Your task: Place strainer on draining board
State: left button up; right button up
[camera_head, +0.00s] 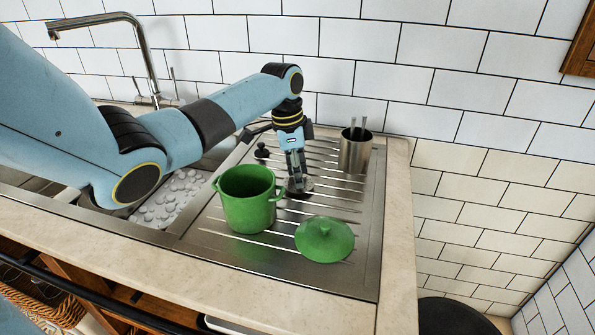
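The draining board (230,255) is a ribbed steel surface to the right of the sink. My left gripper (297,178) points down over its middle, behind the green pot. A small round, dark metal piece, which looks like the strainer (307,187), is at its fingertips, on or just above the board. The fingers look close together and hide part of it. I cannot tell whether they grip it. My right gripper is not in view.
A green pot (248,205) and a green lid (324,240) are on the board near the gripper. A steel utensil holder (355,152) stands behind right, and a small black piece (262,151) behind left. The sink (165,200) and tap (146,55) are left.

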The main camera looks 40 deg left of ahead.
aim_at(290, 183)
pick_arm(q)
jog(key=shift+r, duration=0.1)
notch_tip(290, 183, up, 12)
jog(key=s+a, duration=0.1)
jog(key=shift+s, duration=0.15)
dwell(0.7)
